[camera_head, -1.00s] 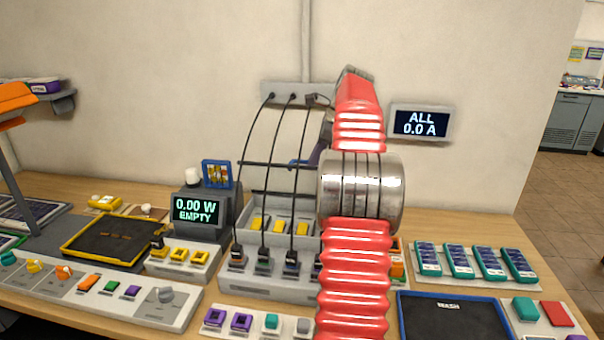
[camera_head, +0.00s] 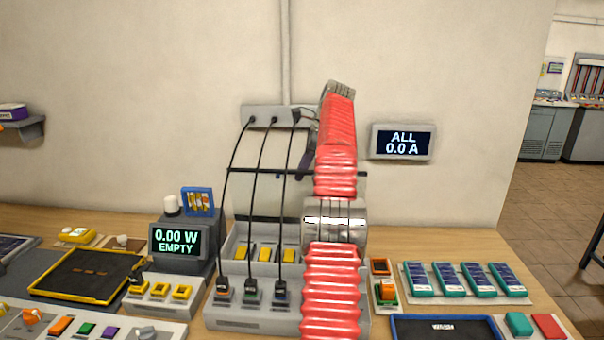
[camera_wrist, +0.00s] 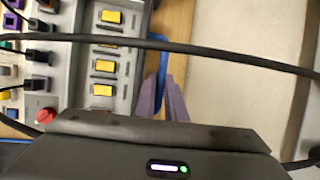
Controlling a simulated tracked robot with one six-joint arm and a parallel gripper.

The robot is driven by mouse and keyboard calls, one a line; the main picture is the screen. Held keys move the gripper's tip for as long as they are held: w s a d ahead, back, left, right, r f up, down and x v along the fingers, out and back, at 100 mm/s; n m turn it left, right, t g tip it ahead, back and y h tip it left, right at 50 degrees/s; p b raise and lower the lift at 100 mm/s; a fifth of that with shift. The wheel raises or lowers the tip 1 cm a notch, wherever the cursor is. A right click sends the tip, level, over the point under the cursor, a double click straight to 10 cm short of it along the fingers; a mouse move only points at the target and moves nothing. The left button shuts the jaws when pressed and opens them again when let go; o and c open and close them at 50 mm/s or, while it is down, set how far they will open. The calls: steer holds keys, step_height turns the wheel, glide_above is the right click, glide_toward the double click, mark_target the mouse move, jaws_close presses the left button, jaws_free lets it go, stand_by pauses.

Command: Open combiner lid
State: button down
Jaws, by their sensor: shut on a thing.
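The grey combiner box (camera_head: 255,314) stands on the bench with yellow blocks (camera_head: 264,253) inside it; several black cables arch up from its front. Its lid, which looks clear with dark edges (camera_head: 268,172), stands raised at the back, behind the cables. The box also shows in the wrist view (camera_wrist: 127,75). There my gripper's purple fingers (camera_wrist: 164,88) are closed around a blue strip (camera_wrist: 163,62), seemingly the lid's handle, beside the box edge. In the head view my red-sleeved arm hides most of the gripper and the box's right end.
A meter (camera_head: 178,243) reading 0.00 W EMPTY stands left of the box. A wall display (camera_head: 402,143) reads ALL 0.0 A. A black cable (camera_wrist: 215,53) crosses the wrist view close by. Teal-ended modules (camera_head: 450,280) and a blue-rimmed tray (camera_head: 398,326) lie to the right.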

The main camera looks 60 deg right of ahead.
steer(key=shift+w+d+f, duration=0.15)
steer(key=shift+w+d, duration=0.05)
steer(key=shift+w, duration=0.05)
stand_by(0.4)
steer(key=c, duration=2)
jaws_free()
steer(key=shift+o, duration=0.9)
steer(key=shift+s, duration=0.1)
steer(key=shift+s+d+r, duration=0.1)
steer(key=shift+r, duration=0.2)
